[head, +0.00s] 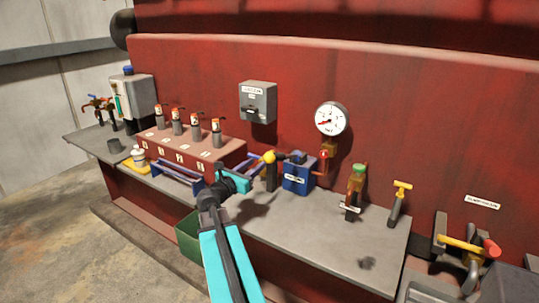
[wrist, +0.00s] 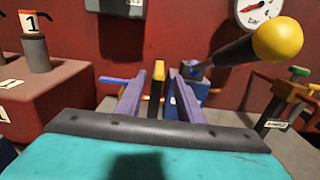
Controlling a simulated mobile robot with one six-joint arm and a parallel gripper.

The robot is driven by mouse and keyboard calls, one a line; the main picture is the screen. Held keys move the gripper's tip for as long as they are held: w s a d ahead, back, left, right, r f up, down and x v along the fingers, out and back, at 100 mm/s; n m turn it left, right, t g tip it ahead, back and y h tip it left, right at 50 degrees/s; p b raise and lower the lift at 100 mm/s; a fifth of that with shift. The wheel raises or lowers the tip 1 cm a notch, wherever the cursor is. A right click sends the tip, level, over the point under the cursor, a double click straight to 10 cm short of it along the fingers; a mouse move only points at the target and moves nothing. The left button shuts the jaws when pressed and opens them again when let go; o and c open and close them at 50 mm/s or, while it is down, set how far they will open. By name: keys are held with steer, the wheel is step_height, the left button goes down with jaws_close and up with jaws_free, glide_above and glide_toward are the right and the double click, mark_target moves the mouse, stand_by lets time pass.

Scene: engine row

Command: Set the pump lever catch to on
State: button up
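The pump is a blue box (head: 297,178) with a white label on the bench. Its lever, dark with a yellow ball knob (head: 269,157), slants toward my gripper; the knob (wrist: 278,39) looms large at upper right in the wrist view. A short black upright post with a yellow tip (wrist: 158,72) stands near the pump and may be the catch; its setting cannot be read. My gripper (head: 259,167) is open, its blue fingers pointing at this post. In the wrist view the post shows in the gap between the fingers (wrist: 157,82); contact cannot be told.
A red block (head: 190,148) with several numbered levers stands left. A grey wall box (head: 258,101) and pressure gauge (head: 331,118) are above. A green-topped valve (head: 356,186) and yellow T-handle (head: 400,200) are right. A green bin (head: 187,238) is below the bench edge.

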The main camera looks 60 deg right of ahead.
mark_target(273, 151)
steer(key=shift+d+p, duration=1)
steer(key=shift+d, duration=4.5)
jaws_close()
